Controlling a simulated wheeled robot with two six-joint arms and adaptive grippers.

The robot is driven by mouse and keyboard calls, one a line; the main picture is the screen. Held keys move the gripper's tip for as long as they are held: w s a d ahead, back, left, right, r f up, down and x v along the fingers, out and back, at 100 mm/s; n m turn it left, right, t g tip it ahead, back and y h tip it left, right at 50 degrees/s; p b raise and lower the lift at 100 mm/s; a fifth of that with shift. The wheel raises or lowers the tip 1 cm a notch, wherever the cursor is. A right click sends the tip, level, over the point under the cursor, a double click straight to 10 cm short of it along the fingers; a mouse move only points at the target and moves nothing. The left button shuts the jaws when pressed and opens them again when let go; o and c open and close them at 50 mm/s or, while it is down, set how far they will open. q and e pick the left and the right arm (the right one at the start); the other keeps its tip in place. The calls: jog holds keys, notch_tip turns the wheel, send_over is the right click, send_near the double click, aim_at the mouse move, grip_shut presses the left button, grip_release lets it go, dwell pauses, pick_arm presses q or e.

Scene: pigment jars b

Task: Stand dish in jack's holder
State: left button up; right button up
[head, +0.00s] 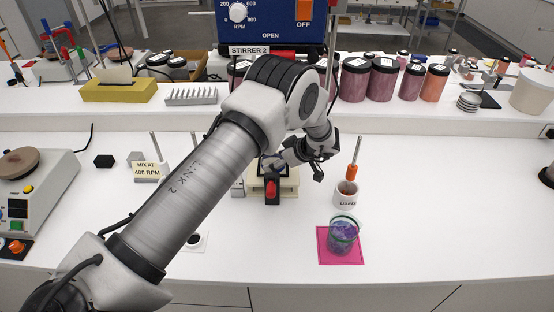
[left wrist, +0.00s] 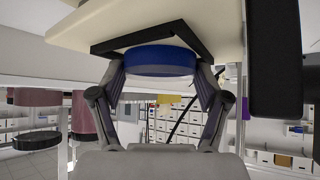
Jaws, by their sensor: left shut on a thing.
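My left gripper (head: 279,161) reaches down over the beige jack (head: 256,187) with a red knob (head: 271,189) at the middle of the bench. In the left wrist view, the two fingers (left wrist: 160,88) are shut on a round blue dish (left wrist: 160,62). Right behind the dish is a black angular holder (left wrist: 108,46) against the jack's cream plate (left wrist: 75,28). The dish overlaps the holder in this view; I cannot tell whether it is seated in it. In the head view, the gripper mostly hides dish and holder. My right gripper is not in view.
A glass jar (head: 343,238) with purple contents stands on a pink mat (head: 326,257) at front right. A white pot (head: 345,195) holding an orange-handled tool is behind it. A hotplate (head: 42,196) stands at far left. The bench is clear at right.

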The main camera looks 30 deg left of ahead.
pick_arm(q)
jog(key=o, duration=1.1)
jog(key=shift+w+a+f, duration=0.15)
jog(key=shift+w+f, duration=0.1)
jog(key=shift+f, duration=0.1)
jog(key=shift+c, duration=0.2)
jog(key=shift+s+r, duration=0.15)
jog(key=shift+r, duration=0.1)
jog(key=shift+r, duration=0.35)
jog(key=b+v, duration=0.2)
jog(key=v, duration=0.9)
jog(key=shift+d+r+b, duration=0.15)
jog(key=shift+d+b, duration=0.15)
jog(key=shift+d, duration=0.1)
jog(key=shift+a, duration=0.1)
